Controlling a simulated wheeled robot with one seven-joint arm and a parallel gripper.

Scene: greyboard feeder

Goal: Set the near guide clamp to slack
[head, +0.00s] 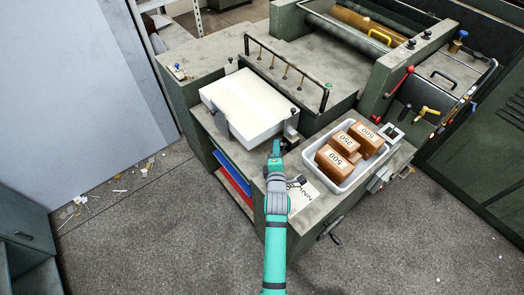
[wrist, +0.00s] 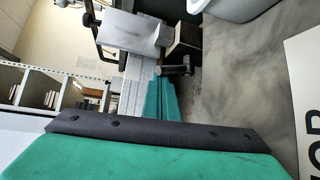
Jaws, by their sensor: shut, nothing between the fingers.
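The near guide clamp (head: 291,128) is at the near right corner of the white board stack (head: 245,103), a grey guide with a dark part on it. In the wrist view, a dark block (wrist: 184,40) with a short dark lever (wrist: 177,70) beneath it stands beside a grey plate (wrist: 130,32). The clamp's setting cannot be read.
A white tray (head: 336,184) with several brown numbered blocks (head: 333,162) stands right of my gripper. A printed white sheet (head: 303,196) lies beside my wrist. A dark rail (head: 285,68) runs behind the stack. Open floor (head: 130,235) lies at the left.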

